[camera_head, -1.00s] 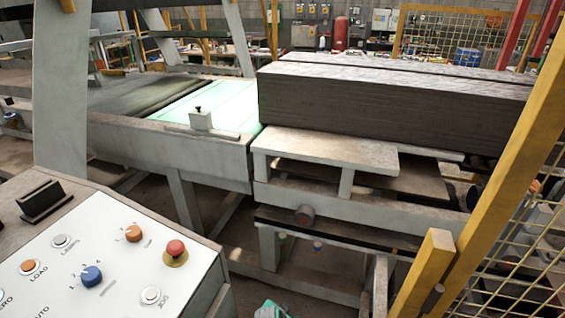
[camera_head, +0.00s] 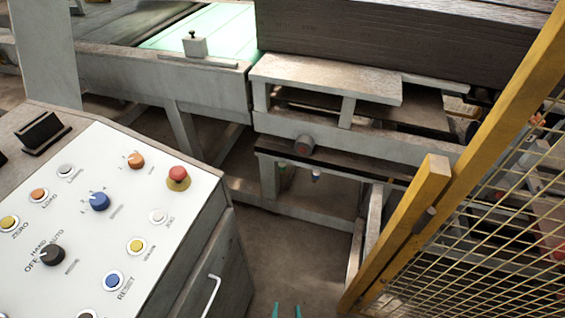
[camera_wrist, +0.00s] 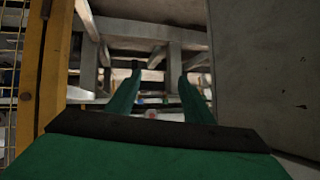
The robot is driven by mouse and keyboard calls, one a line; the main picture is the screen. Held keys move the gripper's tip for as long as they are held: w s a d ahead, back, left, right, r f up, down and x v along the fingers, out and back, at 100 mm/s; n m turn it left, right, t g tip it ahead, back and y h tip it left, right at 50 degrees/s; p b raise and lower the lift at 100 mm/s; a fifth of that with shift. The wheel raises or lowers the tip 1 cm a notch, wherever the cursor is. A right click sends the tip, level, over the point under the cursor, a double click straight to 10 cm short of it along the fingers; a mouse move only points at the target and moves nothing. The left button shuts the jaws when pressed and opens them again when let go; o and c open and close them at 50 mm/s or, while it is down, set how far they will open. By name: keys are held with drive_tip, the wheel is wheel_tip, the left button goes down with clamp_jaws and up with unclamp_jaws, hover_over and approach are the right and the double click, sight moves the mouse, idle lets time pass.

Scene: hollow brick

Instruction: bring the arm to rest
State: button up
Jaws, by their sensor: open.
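My gripper (camera_wrist: 157,82) shows in the wrist view as two green fingers with dark tips, spread apart with nothing between them. In the head view only the green fingertips (camera_head: 287,311) show at the bottom edge, over the floor between the control panel and the yellow guard post. The rest of my arm is out of the head view. In the wrist view a yellow post (camera_wrist: 50,70) stands close on the left and a grey flat surface (camera_wrist: 265,75) close on the right.
A white control panel (camera_head: 75,220) with several knobs and buttons stands at left. A yellow post (camera_head: 470,140) and mesh guard (camera_head: 500,220) stand at right. A pale machine frame (camera_head: 330,125) bearing a long dark block (camera_head: 390,40) is ahead. Floor (camera_head: 275,255) shows between.

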drive_tip(key=s+r+t, duration=0.1)
drive_tip(key=s+r, duration=0.4)
drive_tip(key=r, duration=0.2)
drive_tip(key=s+a+r+n+t, duration=0.1)
drive_tip(key=s+r, duration=0.4)
drive_tip(key=r, duration=0.3)
drive_tip(key=s+r+n+t, duration=0.1)
drive_tip(key=s+r, duration=0.3)
drive_tip(key=r, duration=0.4)
drive_tip(key=shift+s+a+r+t, duration=0.25)
drive_tip(key=shift+s+t, duration=0.15)
drive_tip(key=shift+t, duration=0.1)
drive_tip(key=shift+w, duration=0.2)
drive_tip(key=shift+s+a+y, duration=0.1)
drive_tip(key=shift+y, duration=0.2)
drive_tip(key=shift+s, duration=0.1)
drive_tip(key=shift+d, duration=0.2)
drive_tip(key=c, duration=0.4)
